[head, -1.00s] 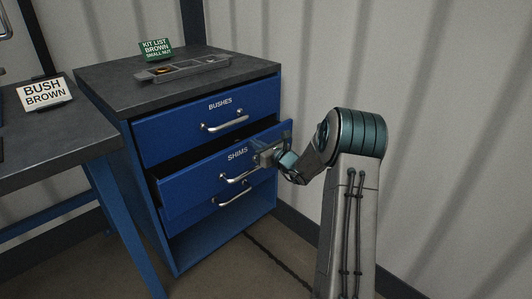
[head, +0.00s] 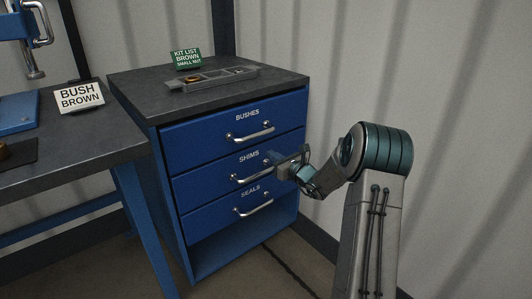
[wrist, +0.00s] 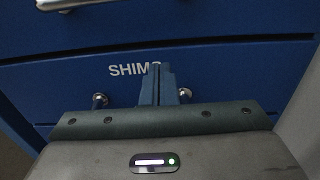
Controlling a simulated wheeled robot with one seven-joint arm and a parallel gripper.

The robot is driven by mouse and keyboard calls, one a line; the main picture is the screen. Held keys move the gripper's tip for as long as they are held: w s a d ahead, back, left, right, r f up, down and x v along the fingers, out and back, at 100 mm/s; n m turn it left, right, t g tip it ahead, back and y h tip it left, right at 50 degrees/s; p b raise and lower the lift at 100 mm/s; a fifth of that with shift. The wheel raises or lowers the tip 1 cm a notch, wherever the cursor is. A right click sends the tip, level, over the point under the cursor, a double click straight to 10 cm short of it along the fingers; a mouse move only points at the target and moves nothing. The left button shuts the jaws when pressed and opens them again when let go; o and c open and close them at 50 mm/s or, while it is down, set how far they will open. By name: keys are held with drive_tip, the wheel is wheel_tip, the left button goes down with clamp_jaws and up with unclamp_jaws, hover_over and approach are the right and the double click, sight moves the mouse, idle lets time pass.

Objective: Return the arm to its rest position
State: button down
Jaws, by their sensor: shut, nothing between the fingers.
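My gripper (head: 272,158) is at the front of the blue SHIMS drawer (head: 195,182), close to its handle (head: 252,177). In the wrist view its two fingers (wrist: 158,84) are together with nothing between them. They cover part of the SHIMS label and the middle of the handle. I cannot tell whether the fingertips touch the drawer front. My arm reaches in from the right.
A grey compartment tray (head: 235,82) and a green kit list card (head: 186,58) are on the cabinet top (head: 150,95). A workbench (head: 70,145) with a BUSH BROWN sign (head: 79,97) stands at left. A pale corrugated wall (head: 420,70) is behind my arm.

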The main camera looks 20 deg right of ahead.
drive_tip(key=p+v, duration=0.2)
drive_tip(key=v, duration=0.6)
drive_tip(key=s+a+r+n+g+y+p, duration=0.4)
drive_tip(key=s+a+r+n+g+p, duration=0.95)
drive_tip(key=a+r, duration=0.6)
drive_tip(key=s+d+r+n+h+p, duration=0.2)
drive_tip(key=s+r+n+h+p, duration=0.3)
drive_tip(key=s+r+n+p, duration=0.3)
drive_tip(key=s+d+r+n+h+p, duration=0.2)
drive_tip(key=s+r+n+h+p, duration=0.4)
drive_tip(key=s+r+n+p, duration=0.3)
drive_tip(key=s, duration=0.4)
drive_tip(key=shift+s+d, duration=0.25)
drive_tip(key=shift+d, duration=0.1)
drive_tip(key=shift+n, duration=0.25)
